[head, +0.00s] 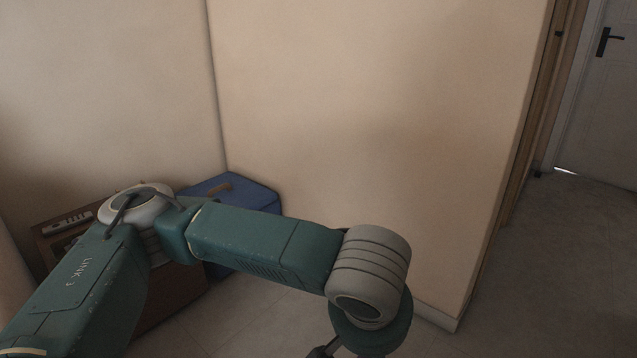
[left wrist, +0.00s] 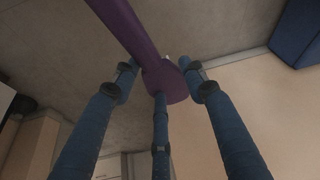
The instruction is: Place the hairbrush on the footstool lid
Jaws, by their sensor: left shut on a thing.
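A purple hairbrush (left wrist: 162,76) is held between the fingers of my left gripper (left wrist: 160,82) in the left wrist view. The gripper is shut on it, and the brush's long part reaches to the upper left. A blue box-like footstool (head: 235,191) stands in the corner behind my left arm in the head view. Its lid is partly in sight, and the arm hides much of its front. A blue block at the upper right of the left wrist view (left wrist: 298,35) looks like the same footstool. The brush is apart from it. My right gripper is not in view.
A small brown thing (head: 220,188) lies on the footstool's top. A brown wooden cabinet (head: 172,300) with a pale device (head: 67,222) on it stands left of the footstool, partly behind my arm. Walls close the corner. Open floor (head: 565,265) lies at right, before a door (head: 600,110).

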